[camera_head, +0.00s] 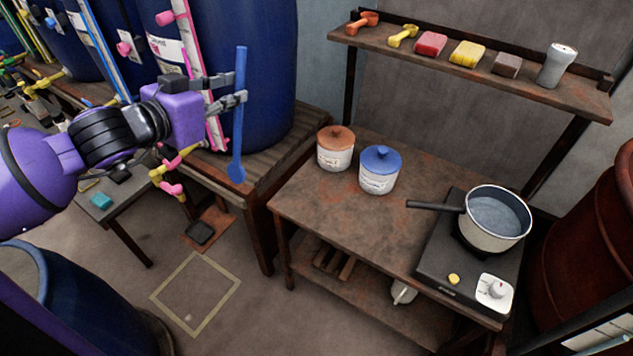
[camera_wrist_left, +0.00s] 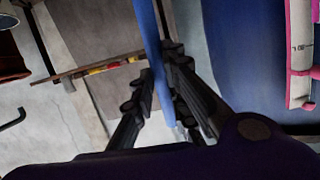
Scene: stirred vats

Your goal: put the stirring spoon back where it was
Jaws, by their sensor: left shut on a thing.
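My left gripper (camera_head: 240,88) is shut on a blue stirring spoon (camera_head: 238,130). The spoon hangs nearly upright in the head view, bowl end down, in front of a large blue vat (camera_head: 262,60). The gripper holds it by the upper part of its handle, left of the workbench and above its height. In the left wrist view the blue handle (camera_wrist_left: 152,45) runs between the dark fingers (camera_wrist_left: 160,95). My right gripper is in neither view.
A workbench (camera_head: 350,225) holds an orange-lidded jar (camera_head: 335,155), a blue-lidded jar (camera_head: 380,178) and a saucepan (camera_head: 492,228) on a hotplate (camera_head: 440,265). A wall shelf (camera_head: 480,75) carries scoops, coloured blocks and a grey canister (camera_head: 556,66). A taped square (camera_head: 195,293) marks clear floor.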

